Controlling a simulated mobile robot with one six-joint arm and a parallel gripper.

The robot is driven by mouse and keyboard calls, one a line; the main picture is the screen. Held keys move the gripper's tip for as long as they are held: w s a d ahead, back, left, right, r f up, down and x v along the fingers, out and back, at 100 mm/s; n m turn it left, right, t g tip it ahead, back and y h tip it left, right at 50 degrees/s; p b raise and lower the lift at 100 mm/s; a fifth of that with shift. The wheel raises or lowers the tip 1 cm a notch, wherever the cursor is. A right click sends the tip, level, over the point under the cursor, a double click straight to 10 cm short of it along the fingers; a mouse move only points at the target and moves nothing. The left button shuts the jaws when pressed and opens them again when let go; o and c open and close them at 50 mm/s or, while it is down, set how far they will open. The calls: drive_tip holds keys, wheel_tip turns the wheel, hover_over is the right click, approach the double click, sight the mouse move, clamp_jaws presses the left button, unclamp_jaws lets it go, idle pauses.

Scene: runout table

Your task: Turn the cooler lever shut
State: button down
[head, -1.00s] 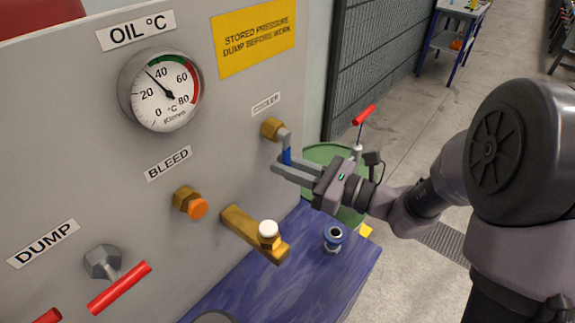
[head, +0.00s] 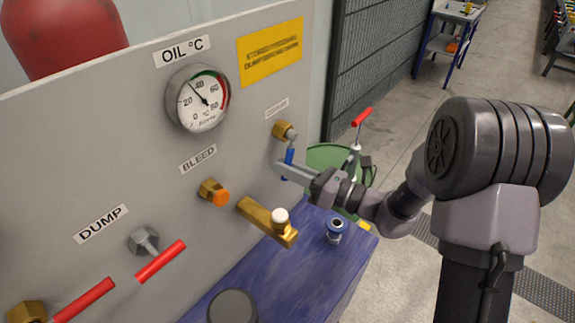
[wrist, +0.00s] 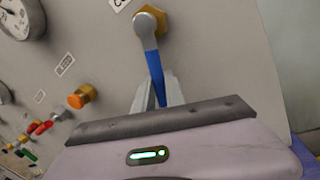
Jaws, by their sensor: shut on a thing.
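The cooler lever (head: 289,157) has a blue handle and a grey arm coming from a brass fitting (head: 284,130) on the right of the grey panel. Its blue handle hangs down, and it also shows in the wrist view (wrist: 153,68). My gripper (head: 283,170) is shut on the blue handle from the front right. In the wrist view the two grey fingers (wrist: 158,92) lie on either side of the handle, which tilts slightly. The handle's lower end is hidden by my gripper.
The panel (head: 130,150) carries an oil gauge (head: 198,98), an orange bleed knob (head: 221,198), a brass bar valve (head: 262,218) and red dump levers (head: 160,262). A blue ledge (head: 285,265) with a blue-rimmed fitting (head: 335,231) lies below. A green drum (head: 325,155) stands behind my gripper.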

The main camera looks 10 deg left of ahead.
drive_tip(key=m+p, duration=0.1)
drive_tip(key=s+a+r+m+p, duration=0.1)
drive_tip(key=m, duration=0.1)
drive_tip(key=shift+s+r+p, duration=0.15)
drive_tip(key=shift+s+p, duration=0.1)
drive_tip(key=shift+p, duration=0.05)
drive_tip(key=m+p, duration=0.1)
drive_tip(key=s+r+m+t+p, duration=0.1)
drive_tip(key=m+p, duration=0.1)
drive_tip(key=m, duration=0.1)
drive_tip(key=shift+s+a+r+t+p, duration=0.2)
drive_tip(key=shift+a+r+t+p, duration=0.1)
drive_tip(key=shift+a+r+p, duration=0.1)
drive_tip(key=m+p, duration=0.1)
drive_tip(key=r+m+p, duration=0.1)
drive_tip(key=m+p, duration=0.1)
drive_tip(key=s+r+m+t+p, duration=0.1)
drive_tip(key=m+p, duration=0.1)
drive_tip(key=shift+a+r, duration=0.25)
drive_tip(key=m+p, duration=0.1)
drive_tip(key=m, duration=0.1)
drive_tip(key=r+m+t+p, duration=0.1)
drive_tip(key=m+p, duration=0.1)
drive_tip(key=shift+s+r, duration=0.1)
drive_tip(key=shift+r, duration=0.2)
drive_tip(key=shift+p, duration=0.3)
drive_tip(key=c, duration=1.4)
unclamp_jaws()
